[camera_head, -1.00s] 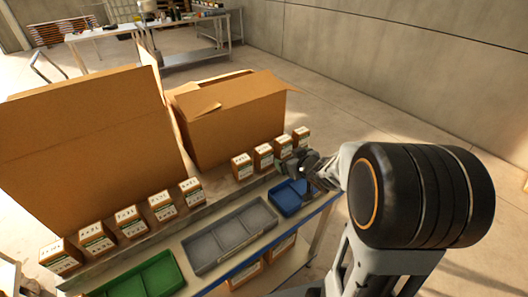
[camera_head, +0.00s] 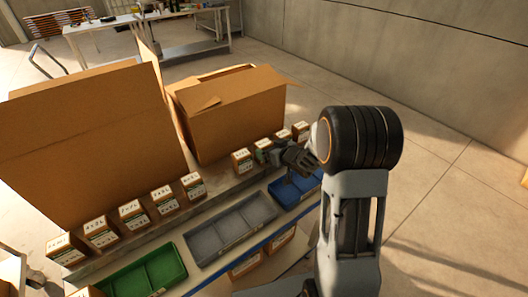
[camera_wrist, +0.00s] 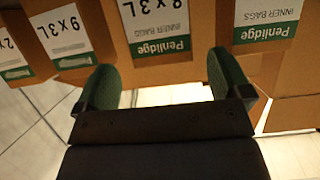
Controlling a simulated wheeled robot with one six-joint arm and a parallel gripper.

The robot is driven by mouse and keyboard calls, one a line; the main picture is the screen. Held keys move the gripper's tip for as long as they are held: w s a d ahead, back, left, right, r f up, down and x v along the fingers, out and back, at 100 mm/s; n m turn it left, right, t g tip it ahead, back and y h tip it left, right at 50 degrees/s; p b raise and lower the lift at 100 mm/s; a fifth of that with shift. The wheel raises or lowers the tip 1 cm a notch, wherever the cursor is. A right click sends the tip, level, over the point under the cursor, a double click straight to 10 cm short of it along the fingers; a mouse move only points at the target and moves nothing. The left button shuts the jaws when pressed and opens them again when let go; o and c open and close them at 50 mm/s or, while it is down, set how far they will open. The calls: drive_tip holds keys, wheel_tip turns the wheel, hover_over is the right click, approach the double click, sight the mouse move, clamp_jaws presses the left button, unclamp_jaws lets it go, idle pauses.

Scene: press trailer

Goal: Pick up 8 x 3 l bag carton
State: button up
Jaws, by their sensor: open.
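The 8 x 3 L carton (camera_wrist: 162,22) is a small brown box with a white and green Penlidge label, at the top middle of the wrist view. In the head view it appears to be the carton (camera_head: 262,146) third from the right in the right-hand row, partly covered by my gripper (camera_head: 268,156). In the wrist view the two green fingers of my gripper (camera_wrist: 160,65) are spread apart and empty, roughly in line with the carton's two sides. I cannot tell whether they touch it.
A 9 x 3 L carton (camera_wrist: 68,38) stands close on one side, another carton (camera_wrist: 266,18) on the other. Several more cartons (camera_head: 130,217) line the shelf at left. Large open boxes (camera_head: 228,115) stand behind. Blue (camera_head: 292,193), grey (camera_head: 231,228) and green (camera_head: 140,278) trays lie in front.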

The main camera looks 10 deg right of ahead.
sight(267, 146)
drive_tip(key=shift+r+p+x, duration=0.2)
drive_tip(key=shift+p+x, duration=0.45)
drive_tip(key=shift+x, duration=1.9)
drive_tip(key=shift+a, duration=0.15)
drive_tip(key=shift+c, duration=0.4)
drive_tip(key=c, duration=1)
